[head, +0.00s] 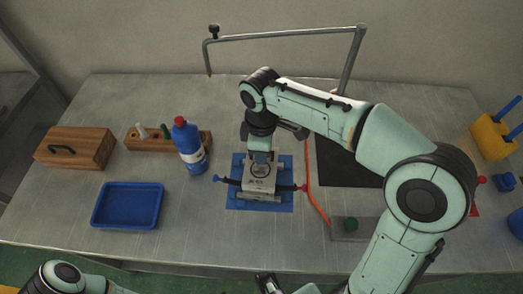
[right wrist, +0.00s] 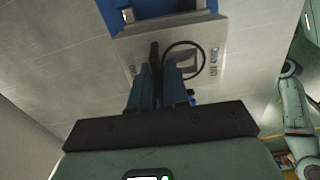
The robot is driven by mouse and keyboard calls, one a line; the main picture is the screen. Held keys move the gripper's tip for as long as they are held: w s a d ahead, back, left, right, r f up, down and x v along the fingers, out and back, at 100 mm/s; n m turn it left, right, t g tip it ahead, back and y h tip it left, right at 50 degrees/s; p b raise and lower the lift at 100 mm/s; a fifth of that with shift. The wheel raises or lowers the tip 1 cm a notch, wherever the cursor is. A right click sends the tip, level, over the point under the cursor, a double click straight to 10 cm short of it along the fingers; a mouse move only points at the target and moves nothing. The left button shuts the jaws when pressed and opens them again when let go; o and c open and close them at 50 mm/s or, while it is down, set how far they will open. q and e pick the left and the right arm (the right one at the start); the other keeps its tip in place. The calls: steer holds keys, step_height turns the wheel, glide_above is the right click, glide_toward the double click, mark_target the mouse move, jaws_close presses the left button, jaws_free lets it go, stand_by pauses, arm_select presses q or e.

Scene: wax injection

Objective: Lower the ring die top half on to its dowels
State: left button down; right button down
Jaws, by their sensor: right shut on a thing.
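The ring die (head: 262,184) is a grey metal block on a blue mat (head: 235,201) near the middle of the bench. My right gripper (head: 260,153) reaches down over it from above and is shut on the top half (head: 259,170). In the right wrist view the top half (right wrist: 207,68) is a pale plate with dark lettering and a black ring, under the fingers (right wrist: 163,82). The dowels are hidden, and I cannot tell whether the halves touch. My left arm shows at the bottom left; its jaws are not clear.
A blue and white bottle (head: 190,148) stands to the left, by a blue tray (head: 128,205). A red cord (head: 311,190) and dark mat (head: 345,166) lie to the right.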

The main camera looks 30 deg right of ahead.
stand_by(0.4)
steer(key=shift+f+b, duration=0.6)
steer(key=shift+f, duration=0.55)
steer(key=c, duration=1)
jaws_free()
steer(key=shift+c, duration=0.2)
steer(key=shift+f, duration=0.1)
step_height(320, 180, up, 14)
steer(key=p, duration=0.3)
steer(key=shift+f, duration=0.2)
